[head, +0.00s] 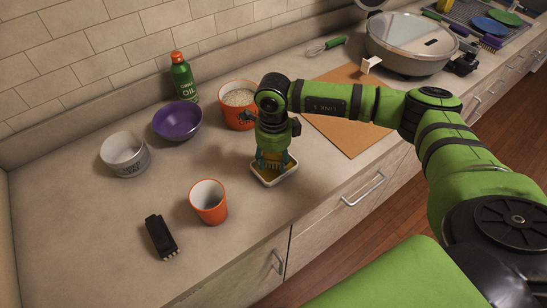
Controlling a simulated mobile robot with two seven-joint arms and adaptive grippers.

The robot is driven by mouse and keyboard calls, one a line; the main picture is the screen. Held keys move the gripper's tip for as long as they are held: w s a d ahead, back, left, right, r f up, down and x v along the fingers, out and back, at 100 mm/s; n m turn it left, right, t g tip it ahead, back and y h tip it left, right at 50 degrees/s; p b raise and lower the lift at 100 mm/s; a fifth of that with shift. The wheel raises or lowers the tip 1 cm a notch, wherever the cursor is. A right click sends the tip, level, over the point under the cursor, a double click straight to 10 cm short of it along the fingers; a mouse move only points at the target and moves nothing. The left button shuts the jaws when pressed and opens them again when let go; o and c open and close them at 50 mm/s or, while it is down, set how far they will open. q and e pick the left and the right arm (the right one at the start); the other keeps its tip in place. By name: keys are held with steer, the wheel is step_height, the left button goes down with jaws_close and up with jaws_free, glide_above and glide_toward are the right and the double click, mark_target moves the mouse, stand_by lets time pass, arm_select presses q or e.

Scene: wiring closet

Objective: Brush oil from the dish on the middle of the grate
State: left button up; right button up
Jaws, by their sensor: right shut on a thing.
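My right gripper (272,163) points down over a small white square dish (285,176) near the counter's front edge. Yellow-brown oil shows in the dish. The gripper is shut on a slim thing, apparently the brush, which the fingers mostly hide; its lower end is at the dish, and I cannot tell whether it touches the oil. A green oil bottle (183,79) with an orange cap stands by the wall. My left gripper is not in view.
A purple bowl (178,122), a white bowl (125,156), an orange cup (208,202), an orange pot (238,98) and a black device (160,237) surround the dish area. A brown board (355,138) lies right, below a lidded pan (408,45).

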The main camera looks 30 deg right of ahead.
steer(key=shift+f, duration=0.25)
steer(key=o, duration=1.1)
steer(key=c, duration=0.4)
steer(key=shift+o, duration=0.2)
steer(key=shift+r+b, duration=0.2)
steer(key=shift+b, duration=0.1)
steer(key=c, duration=1)
steer(key=shift+s+f, duration=0.1)
